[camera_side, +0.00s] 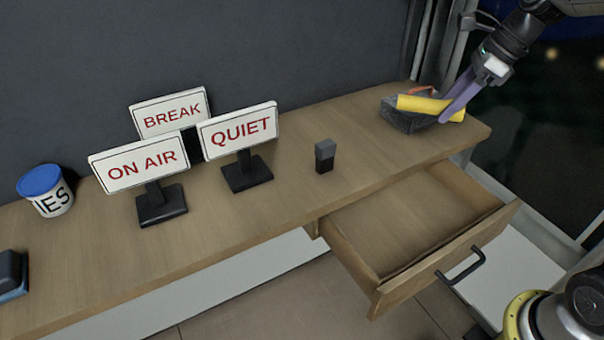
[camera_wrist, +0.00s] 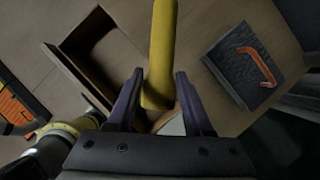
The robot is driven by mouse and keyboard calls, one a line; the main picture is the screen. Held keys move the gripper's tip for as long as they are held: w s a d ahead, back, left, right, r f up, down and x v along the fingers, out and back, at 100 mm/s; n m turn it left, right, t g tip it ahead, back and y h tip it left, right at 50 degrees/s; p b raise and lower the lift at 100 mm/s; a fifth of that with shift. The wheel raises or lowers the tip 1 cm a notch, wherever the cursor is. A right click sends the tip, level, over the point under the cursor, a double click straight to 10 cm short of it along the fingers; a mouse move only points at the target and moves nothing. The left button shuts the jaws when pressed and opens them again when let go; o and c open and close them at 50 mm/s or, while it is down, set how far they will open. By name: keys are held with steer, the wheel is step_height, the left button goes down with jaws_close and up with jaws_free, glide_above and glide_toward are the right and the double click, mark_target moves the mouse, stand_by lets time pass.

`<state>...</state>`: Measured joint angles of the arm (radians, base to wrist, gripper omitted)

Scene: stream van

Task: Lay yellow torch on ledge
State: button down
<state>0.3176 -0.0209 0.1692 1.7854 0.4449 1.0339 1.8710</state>
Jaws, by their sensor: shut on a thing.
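My gripper (camera_side: 458,104) is shut on the yellow torch (camera_side: 421,103) near the right end of the wooden ledge (camera_side: 285,205). In the side view the torch is roughly level and overlaps a dark box in the picture. In the wrist view the torch (camera_wrist: 160,40) runs up between the two purple fingers of my gripper (camera_wrist: 160,82), beside the box and apart from it. It appears to be held above the surface; the exact gap cannot be told.
The dark box (camera_side: 400,118) with an orange handle (camera_wrist: 258,64) sits at the ledge's right end. An open, empty drawer (camera_side: 400,240) juts out below. A small dark block (camera_side: 325,156), several signs (camera_side: 238,130) and a blue-lidded tub (camera_side: 45,190) stand further left.

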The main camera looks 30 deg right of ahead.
steer(key=w+a+r, duration=0.1)
steer(key=w+r, duration=0.1)
steer(key=w, duration=0.4)
glide_toward(348, 116)
steer(key=shift+w+a+f, duration=0.2)
steer(key=shift+a+f, duration=0.05)
steer(key=shift+a, duration=0.2)
steer(key=shift+w+a+f, duration=0.15)
steer(key=shift+a+f, duration=0.15)
steer(key=shift+a, duration=0.15)
steer(key=shift+w+f, duration=0.5)
steer(key=shift+f, duration=1.6)
steer(key=shift+f, duration=0.1)
steer(key=shift+c, duration=1.5)
jaws_free()
